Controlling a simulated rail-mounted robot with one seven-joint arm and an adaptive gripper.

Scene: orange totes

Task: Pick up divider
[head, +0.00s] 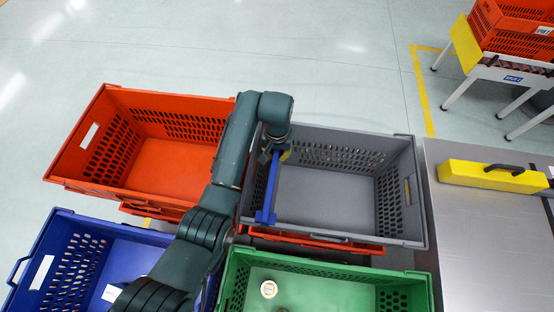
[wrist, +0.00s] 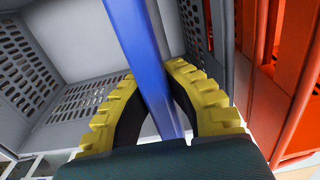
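The divider (head: 271,190) is a thin blue panel at the left side of the grey tote (head: 330,205) in the head view. Its near end lies at the tote's front rim; I cannot tell if it is raised. My gripper (head: 283,154) is at the divider's far end, by the tote's back left corner. In the wrist view, the yellow fingers of my gripper (wrist: 152,72) close in on both sides of the blue divider (wrist: 142,40), and their tips appear to touch it. The divider's lower part is hidden.
An orange tote (head: 165,165) stands to the left, a blue tote (head: 45,240) at front left and a green tote (head: 330,270) in front. A metal table (head: 480,230) with a yellow handled block (head: 490,176) is at the right. The grey tote's floor right of the divider is bare.

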